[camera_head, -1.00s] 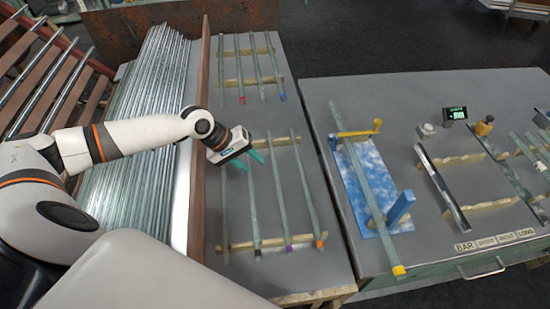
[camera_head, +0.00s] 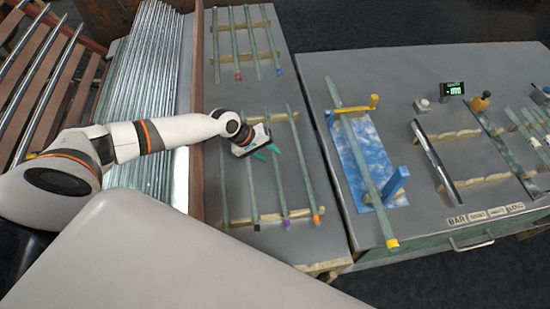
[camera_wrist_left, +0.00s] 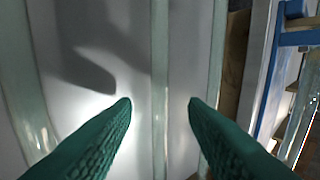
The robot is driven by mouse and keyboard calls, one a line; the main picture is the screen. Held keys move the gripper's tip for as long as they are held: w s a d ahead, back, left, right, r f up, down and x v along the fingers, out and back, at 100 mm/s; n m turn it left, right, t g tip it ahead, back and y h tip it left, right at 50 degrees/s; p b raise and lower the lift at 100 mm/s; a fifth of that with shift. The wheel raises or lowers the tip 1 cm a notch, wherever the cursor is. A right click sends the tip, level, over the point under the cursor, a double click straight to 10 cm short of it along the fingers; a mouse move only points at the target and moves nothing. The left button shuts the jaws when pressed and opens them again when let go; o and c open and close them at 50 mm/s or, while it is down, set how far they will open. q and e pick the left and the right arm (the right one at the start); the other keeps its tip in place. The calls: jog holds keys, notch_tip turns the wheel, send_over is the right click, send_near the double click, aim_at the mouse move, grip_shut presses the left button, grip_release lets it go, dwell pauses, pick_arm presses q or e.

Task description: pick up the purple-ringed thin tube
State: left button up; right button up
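The purple-ringed thin tube (camera_head: 280,192) lies lengthwise on the front wooden rack, its purple ring at the near end. My left gripper (camera_head: 267,152) is over the upper part of this tube. Its green fingers are open. In the left wrist view a thin tube (camera_wrist_left: 160,80) runs between the two fingertips (camera_wrist_left: 160,102), apart from both. Its ring is out of that view, so its colour cannot be checked there. My right gripper is not in view.
A dark-ringed tube (camera_head: 251,190) lies left of it and an orange-ringed tube (camera_head: 306,175) right, both close. A red-brown divider (camera_head: 197,110) stands left of the rack. The right bench holds a yellow-tipped tube (camera_head: 364,172) over a blue panel.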

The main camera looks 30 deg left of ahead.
pick_arm(q)
jog(key=shift+w+d+f, duration=0.2)
jog(key=shift+f, duration=0.25)
grip_shut()
